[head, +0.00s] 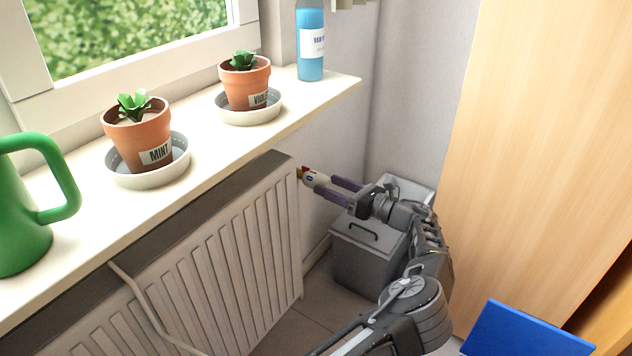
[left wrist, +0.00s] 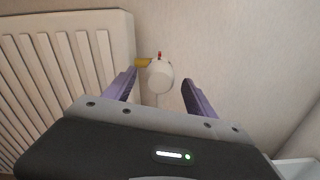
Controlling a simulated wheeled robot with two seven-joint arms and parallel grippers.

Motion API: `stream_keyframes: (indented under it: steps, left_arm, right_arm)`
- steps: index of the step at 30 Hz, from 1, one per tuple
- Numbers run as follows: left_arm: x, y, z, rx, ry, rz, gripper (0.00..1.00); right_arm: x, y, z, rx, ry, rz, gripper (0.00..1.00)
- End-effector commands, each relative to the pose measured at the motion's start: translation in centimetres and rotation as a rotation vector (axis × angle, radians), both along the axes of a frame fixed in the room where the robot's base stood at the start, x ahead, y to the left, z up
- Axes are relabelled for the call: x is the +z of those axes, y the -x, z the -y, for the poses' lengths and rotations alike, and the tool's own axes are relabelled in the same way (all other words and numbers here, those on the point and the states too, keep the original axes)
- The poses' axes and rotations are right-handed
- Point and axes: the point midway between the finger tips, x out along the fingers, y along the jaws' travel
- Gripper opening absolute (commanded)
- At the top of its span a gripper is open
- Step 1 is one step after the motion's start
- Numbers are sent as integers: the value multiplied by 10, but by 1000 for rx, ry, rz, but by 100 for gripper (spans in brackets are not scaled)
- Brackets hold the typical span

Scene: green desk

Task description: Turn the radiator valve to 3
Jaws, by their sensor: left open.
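The radiator valve (head: 314,179) is a small white knob with a red mark on a brass fitting, at the upper right end of the white radiator (head: 225,262). In the left wrist view the valve (left wrist: 160,76) lies ahead, between and beyond the fingertips. My left gripper (head: 345,190) has its purple fingers pointing at the valve. The fingers (left wrist: 158,88) are spread apart with the knob between them in the picture; I cannot tell whether they touch it. The number the valve is set to is too small to read. My right gripper is not in view.
The sill (head: 70,228) above holds two potted plants, a green watering can (head: 20,215) and a blue bottle (head: 311,45). A grey bin (head: 365,262) stands below my left arm. A wooden panel (head: 560,130) and a blue item (head: 520,330) are at right.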

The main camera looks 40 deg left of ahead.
Motion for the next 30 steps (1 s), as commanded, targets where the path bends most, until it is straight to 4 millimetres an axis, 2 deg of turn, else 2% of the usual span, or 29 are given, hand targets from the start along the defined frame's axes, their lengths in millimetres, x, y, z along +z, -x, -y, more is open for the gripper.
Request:
stream_keyframes:
  steps: [3,9,20,30]
  left_arm:
    - [-2,1,-21,4,-2,0,65]
    - [-2,2,-46,1,1,0,65]
    - [-1,2,-52,1,1,-1,65]
    - [-1,2,-51,0,0,0,37]
  right_arm:
    - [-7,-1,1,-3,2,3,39]
    - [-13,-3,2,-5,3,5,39]
    - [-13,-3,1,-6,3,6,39]
    - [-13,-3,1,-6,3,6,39]
